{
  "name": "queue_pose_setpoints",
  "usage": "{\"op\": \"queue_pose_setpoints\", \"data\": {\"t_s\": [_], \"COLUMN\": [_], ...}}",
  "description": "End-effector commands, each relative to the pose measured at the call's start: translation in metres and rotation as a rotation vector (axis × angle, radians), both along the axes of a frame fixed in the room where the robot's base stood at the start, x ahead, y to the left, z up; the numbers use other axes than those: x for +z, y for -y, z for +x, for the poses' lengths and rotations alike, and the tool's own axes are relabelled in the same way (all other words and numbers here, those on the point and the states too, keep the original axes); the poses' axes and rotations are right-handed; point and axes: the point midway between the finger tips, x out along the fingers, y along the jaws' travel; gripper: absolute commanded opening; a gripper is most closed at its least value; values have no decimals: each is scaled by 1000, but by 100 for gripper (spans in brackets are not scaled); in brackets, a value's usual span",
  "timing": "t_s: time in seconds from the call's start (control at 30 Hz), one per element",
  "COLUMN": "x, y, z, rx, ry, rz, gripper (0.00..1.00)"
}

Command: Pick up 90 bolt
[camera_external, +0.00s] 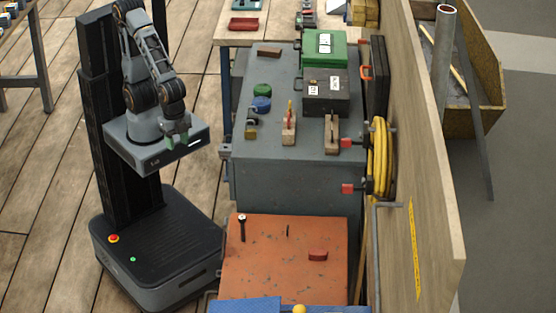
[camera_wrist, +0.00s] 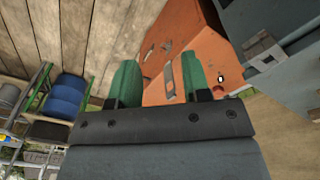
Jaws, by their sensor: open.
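A dark upright bolt (camera_external: 242,227) with a white-marked head stands on the left part of the orange cabinet top (camera_external: 275,270). The number on it is too small to read. In the wrist view, a small white-topped item that looks like this bolt (camera_wrist: 220,78) shows just right of the right finger, on the orange surface (camera_wrist: 182,25). My gripper (camera_external: 178,145) has green fingers and is held beside my column, up and to the left of the orange cabinet. In the wrist view, my gripper (camera_wrist: 160,65) is open, with nothing held between the fingers.
A red block (camera_external: 318,255) and a thin dark upright piece (camera_external: 288,231) are also on the orange top. The grey cabinet (camera_external: 290,185) behind carries tools, a green box (camera_external: 324,50) and a black box (camera_external: 326,92). A wooden wall (camera_external: 425,150) bounds the right side.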

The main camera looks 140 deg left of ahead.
Motion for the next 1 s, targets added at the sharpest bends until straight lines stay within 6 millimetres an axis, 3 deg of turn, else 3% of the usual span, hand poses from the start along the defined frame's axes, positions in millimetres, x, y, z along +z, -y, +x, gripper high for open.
{"op": "queue_pose_setpoints", "data": {"t_s": [0.03, 0.2, 0.3, 0.4, 0.5, 0.57, 0.8, 1.0], "x": [-49, -159, -205, -234, -244, -240, -196, -181], "y": [10, 38, 42, 38, 27, 20, -3, -8], "z": [6, 40, 60, 79, 97, 108, 140, 150], "rx": [-5, 51, 107, 163, 211, 237, 303, 312], "ry": [-26, 86, 216, 369, 534, 636, 977, 1092], "rz": [-15, -64, -59, -29, 13, 39, 116, 140], "gripper": [44, 44, 44, 44, 44, 44, 44, 44]}}
